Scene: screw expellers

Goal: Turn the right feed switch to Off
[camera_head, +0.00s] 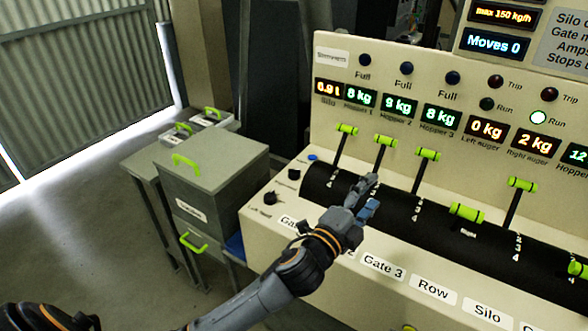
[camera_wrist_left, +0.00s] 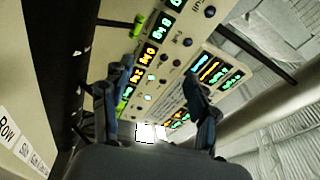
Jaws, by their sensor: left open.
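My left gripper (camera_head: 368,198) is over the console's black lever housing (camera_head: 400,207), near the levers on its left half. In the left wrist view its two fingers (camera_wrist_left: 148,88) are spread apart with nothing between them. A small dark knob (camera_head: 270,198) sits on the console's left end, above a small label that looks like "Left feed". A blue button (camera_head: 312,157) and another dark knob (camera_head: 294,174) are near it. I cannot make out a switch labelled as the right feed in either view. My right gripper is not in view.
Several green-handled levers (camera_head: 428,154) rise from the housing; one handle (camera_head: 466,213) is down low. Displays (camera_head: 487,130) line the panel behind. A grey box (camera_head: 210,175) with green handles stands left of the console. The floor (camera_head: 80,220) at left is clear.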

